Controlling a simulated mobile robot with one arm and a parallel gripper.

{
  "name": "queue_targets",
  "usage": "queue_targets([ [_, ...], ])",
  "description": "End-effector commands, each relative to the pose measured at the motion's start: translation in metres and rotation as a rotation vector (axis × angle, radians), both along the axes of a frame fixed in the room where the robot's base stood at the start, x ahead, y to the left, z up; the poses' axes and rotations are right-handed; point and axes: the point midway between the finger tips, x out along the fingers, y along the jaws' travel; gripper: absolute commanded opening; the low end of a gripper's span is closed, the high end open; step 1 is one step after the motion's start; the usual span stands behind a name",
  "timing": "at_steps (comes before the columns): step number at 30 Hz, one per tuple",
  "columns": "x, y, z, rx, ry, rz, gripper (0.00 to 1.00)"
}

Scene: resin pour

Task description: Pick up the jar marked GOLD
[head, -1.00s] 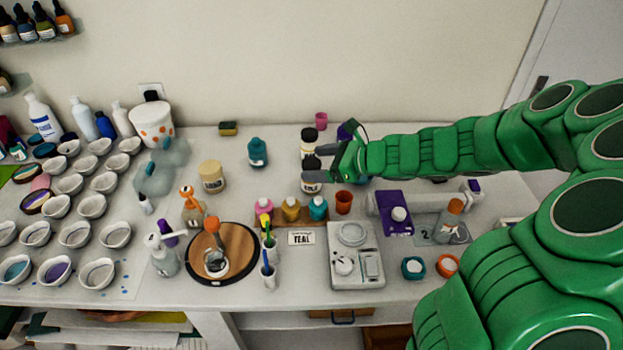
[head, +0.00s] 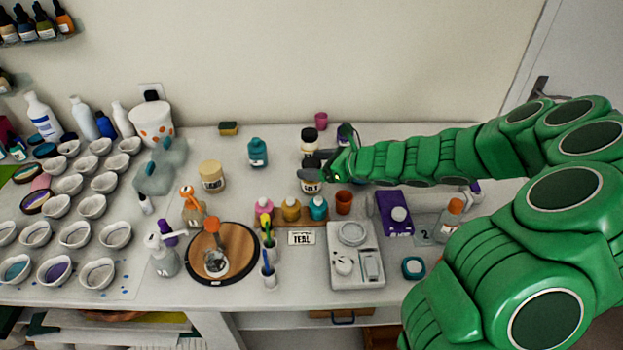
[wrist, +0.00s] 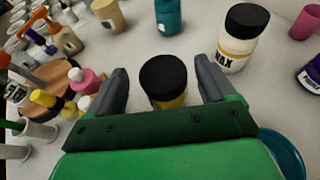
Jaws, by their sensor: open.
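The jar marked GOLD (head: 311,187) stands upright on the white table, with a black lid and a pale label, partly covered by my gripper in the head view. In the wrist view the black-lidded jar (wrist: 164,82) shows a gold-yellow body below its lid. My gripper (wrist: 160,72) is open, with one dark finger on each side of this jar; contact cannot be made out. In the head view my gripper (head: 324,168) is right at the jar.
A WAX jar (wrist: 238,45) with a black lid stands close behind the right finger. A teal bottle (wrist: 168,15) and a tan-lidded jar (wrist: 107,15) stand farther back. Table behind the teal bottle is mostly clear.

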Motion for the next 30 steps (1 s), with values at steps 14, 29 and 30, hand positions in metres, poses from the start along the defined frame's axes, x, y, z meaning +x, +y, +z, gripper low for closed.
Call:
queue_targets([
  [14, 0.020, 0.027, -0.019, -0.002, 0.001, -0.001, 0.83],
  [29, 0.020, 0.028, -0.019, -0.001, 0.000, -0.001, 0.51],
  [30, 0.020, 0.028, -0.019, -0.001, 0.000, -0.001, 0.45],
])
